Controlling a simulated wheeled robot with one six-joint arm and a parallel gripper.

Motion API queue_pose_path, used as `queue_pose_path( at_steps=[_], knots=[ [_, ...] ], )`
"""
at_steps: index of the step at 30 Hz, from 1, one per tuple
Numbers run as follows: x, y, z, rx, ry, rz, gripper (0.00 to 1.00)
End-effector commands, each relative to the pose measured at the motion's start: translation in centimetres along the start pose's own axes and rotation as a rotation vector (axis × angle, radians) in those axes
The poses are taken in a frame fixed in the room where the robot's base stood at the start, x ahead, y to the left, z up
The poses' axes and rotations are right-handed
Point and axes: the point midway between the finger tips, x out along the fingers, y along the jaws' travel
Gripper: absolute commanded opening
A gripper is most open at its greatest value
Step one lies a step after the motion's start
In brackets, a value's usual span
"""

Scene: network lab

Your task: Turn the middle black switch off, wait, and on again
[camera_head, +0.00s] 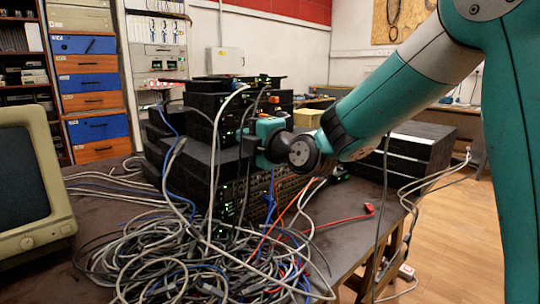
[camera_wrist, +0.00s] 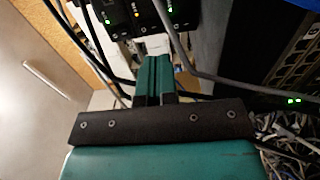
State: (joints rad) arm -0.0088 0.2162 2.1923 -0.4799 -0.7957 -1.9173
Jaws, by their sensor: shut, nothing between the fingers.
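Black network switches (camera_head: 212,103) with small lights are stacked on the table in the head view, tangled with cables. In the wrist view three black units show at the top: a left one (camera_wrist: 112,22) with a green light, a middle one (camera_wrist: 145,16) with white and orange lights, and a right one (camera_wrist: 181,14) with a green light. I cannot tell which is the task's middle switch, and no power button is clear. My gripper (camera_wrist: 155,62) is shut and empty, its teal fingers pointing at a pale surface just below the middle unit. Contact cannot be judged.
Grey and black cables (camera_wrist: 200,72) cross near my fingers. A large cable heap (camera_head: 180,255) covers the table's front. More black boxes (camera_head: 415,150) stand at the right, and an old monitor (camera_head: 30,185) at the left. Free table surface (camera_head: 345,235) shows at front right.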

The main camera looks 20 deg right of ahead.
Motion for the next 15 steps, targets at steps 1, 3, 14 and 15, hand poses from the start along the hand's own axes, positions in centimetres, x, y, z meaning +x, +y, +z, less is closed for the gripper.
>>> queue_pose_path(
  at_steps=[1, 3, 14, 15],
  knots=[
    [-1.4, -0.2, 0.2, -0.001, -0.006, 0.002, 0.00],
    [-2.8, -0.3, 0.3, -0.001, -0.006, 0.002, 0.00],
    [-6.5, -0.4, 0.1, 0.000, -0.002, 0.000, 0.00],
    [-6.6, -0.4, 0.1, -0.001, -0.002, 0.000, 0.00]
  ],
)
